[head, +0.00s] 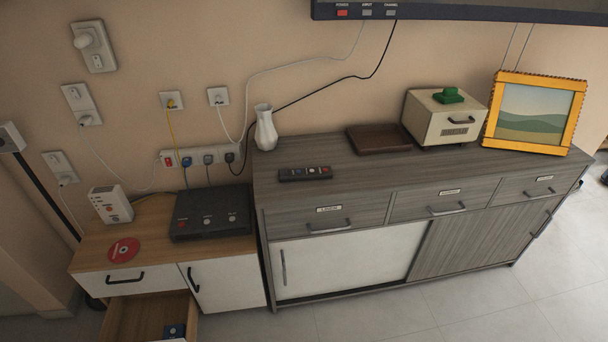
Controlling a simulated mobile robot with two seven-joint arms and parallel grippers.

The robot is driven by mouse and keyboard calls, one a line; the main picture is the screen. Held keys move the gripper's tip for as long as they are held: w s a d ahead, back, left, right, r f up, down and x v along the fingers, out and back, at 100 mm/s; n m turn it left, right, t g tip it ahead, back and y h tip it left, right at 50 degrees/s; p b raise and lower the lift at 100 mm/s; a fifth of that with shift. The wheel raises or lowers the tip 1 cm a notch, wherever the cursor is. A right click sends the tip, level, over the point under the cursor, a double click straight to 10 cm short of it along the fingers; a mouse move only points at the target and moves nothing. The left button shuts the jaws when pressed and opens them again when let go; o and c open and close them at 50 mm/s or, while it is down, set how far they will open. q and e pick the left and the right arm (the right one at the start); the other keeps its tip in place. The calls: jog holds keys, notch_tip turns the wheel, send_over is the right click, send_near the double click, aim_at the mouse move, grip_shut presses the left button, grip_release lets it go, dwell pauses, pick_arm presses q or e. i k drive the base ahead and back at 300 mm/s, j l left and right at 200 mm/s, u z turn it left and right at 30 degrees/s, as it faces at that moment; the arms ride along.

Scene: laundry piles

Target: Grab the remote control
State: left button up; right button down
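The remote control (305,173) is a dark, slim bar with a few small coloured buttons. It lies flat on top of the grey wood sideboard (350,196), near its left front edge. Nothing covers it. Neither of my grippers shows in the head view.
A white vase (265,128) stands behind the remote. A dark brown tray (379,139), a cream box (440,118) and a yellow picture frame (534,112) stand to the right. A lower cabinet (147,229) on the left holds a black device (211,211); its drawer (142,315) is open.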

aim_at(305, 175)
jog(key=i+l+u, duration=0.15)
jog(key=l, duration=0.2)
jog(key=i+l+u, duration=0.25)
jog(key=l, duration=0.45)
jog(key=i+l+u, duration=0.3)
jog(key=l, duration=0.45)
jog(key=i+l+u, duration=0.15)
jog(key=l, duration=0.25)
